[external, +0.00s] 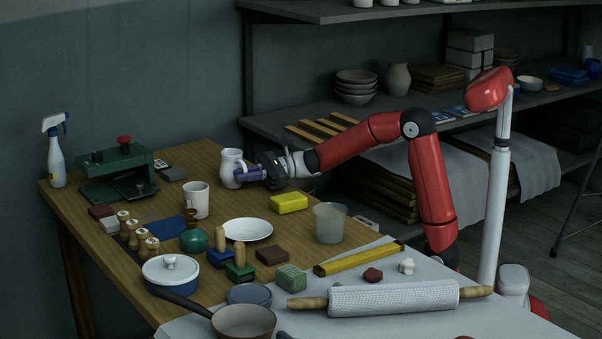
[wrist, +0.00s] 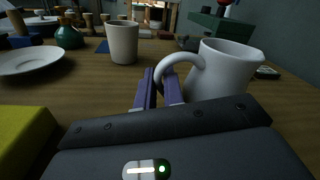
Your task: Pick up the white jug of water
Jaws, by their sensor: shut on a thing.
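The white jug (external: 231,168) stands upright on the wooden table, toward the back, near the wall. My gripper (external: 250,174) reaches it from the right, low over the table. In the wrist view the jug (wrist: 224,70) is on the right, with its handle toward me. The purple fingers of my gripper (wrist: 160,88) are shut on the jug's handle. The inside of the jug is not visible, so I cannot see any water. Whether its base touches the table is hard to tell.
A white mug (external: 196,200) stands left of the jug and a green press (external: 117,174) behind it. A yellow block (external: 289,203) lies close to my wrist. A white plate (external: 246,230) and a clear beaker (external: 329,222) are nearer the front.

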